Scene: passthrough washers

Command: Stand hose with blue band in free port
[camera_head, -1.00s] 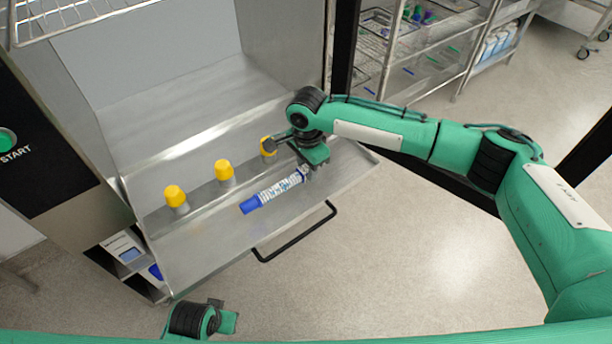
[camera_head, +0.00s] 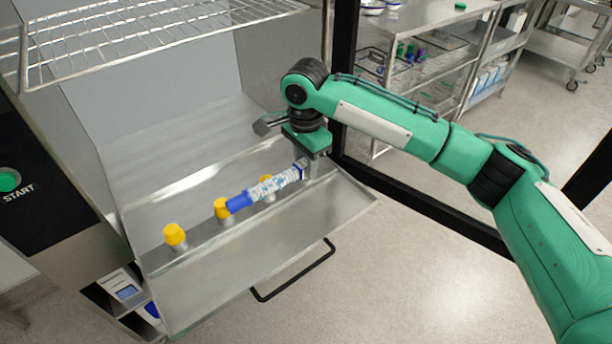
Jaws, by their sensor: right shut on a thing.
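The hose (camera_head: 265,188) is a white printed tube with a blue band (camera_head: 239,202) at its left end. My right gripper (camera_head: 309,167) is shut on its right end. The hose is held tilted, blue end lower and to the left, and overlaps the ports in the picture. A row of ports on the metal ledge carries yellow caps: a left one (camera_head: 175,235), a middle one (camera_head: 222,211) and a right one (camera_head: 267,181) partly hidden behind the hose. I cannot make out an uncapped port. My left gripper is out of view.
The washer's open door (camera_head: 225,267) lies flat with a black handle (camera_head: 295,270) at its front. A wire rack (camera_head: 150,40) hangs above inside. A control panel with a green start button (camera_head: 9,180) stands at left. A shelf trolley stands behind my right arm.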

